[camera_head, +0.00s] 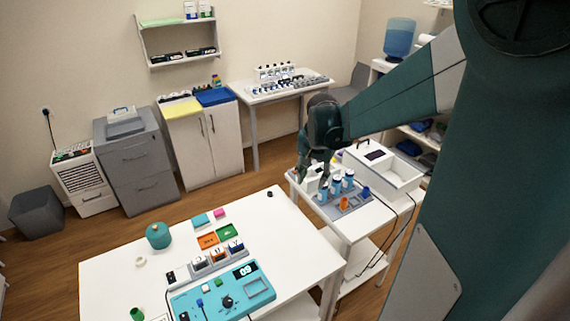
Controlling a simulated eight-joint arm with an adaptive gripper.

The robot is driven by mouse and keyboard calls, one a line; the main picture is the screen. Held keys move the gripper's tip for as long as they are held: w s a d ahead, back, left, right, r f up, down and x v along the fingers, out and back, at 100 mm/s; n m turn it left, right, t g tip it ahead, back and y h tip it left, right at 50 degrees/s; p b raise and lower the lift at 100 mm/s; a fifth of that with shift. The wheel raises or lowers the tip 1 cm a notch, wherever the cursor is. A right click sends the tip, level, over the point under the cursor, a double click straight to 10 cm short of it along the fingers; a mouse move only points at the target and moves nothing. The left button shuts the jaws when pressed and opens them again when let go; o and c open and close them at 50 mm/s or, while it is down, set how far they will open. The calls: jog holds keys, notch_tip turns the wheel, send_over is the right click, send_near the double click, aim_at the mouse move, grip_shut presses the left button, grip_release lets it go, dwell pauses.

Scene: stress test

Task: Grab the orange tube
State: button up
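A small orange tube (344,204) stands in a grey rack (353,208) on the white side table right of centre. The fingertips are small and partly merge with the white items behind.
Cables hang off the side table's right edge. The front white table (120,270) holds a teal device (222,295), a teal round pot (158,235) and coloured trays. My arm covers the right side.

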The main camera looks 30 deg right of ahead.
jog(key=w+d+f+m+g+p, duration=0.1)
jog(key=d+f+m, duration=0.2)
jog(key=d+f, duration=0.5)
jog(key=m+g+y, duration=0.1)
jog(key=m, duration=0.2)
send_near(344, 199)
jog(key=shift+s+a+f+p, duration=0.45)
jog(key=shift+s+f, duration=0.1)
jog(key=shift+f, duration=0.1)
jog(key=shift+f, duration=1.25)
jog(key=shift+f, duration=0.1)
jog(key=shift+w+f, duration=0.15)
jog(key=shift+f, duration=2.4)
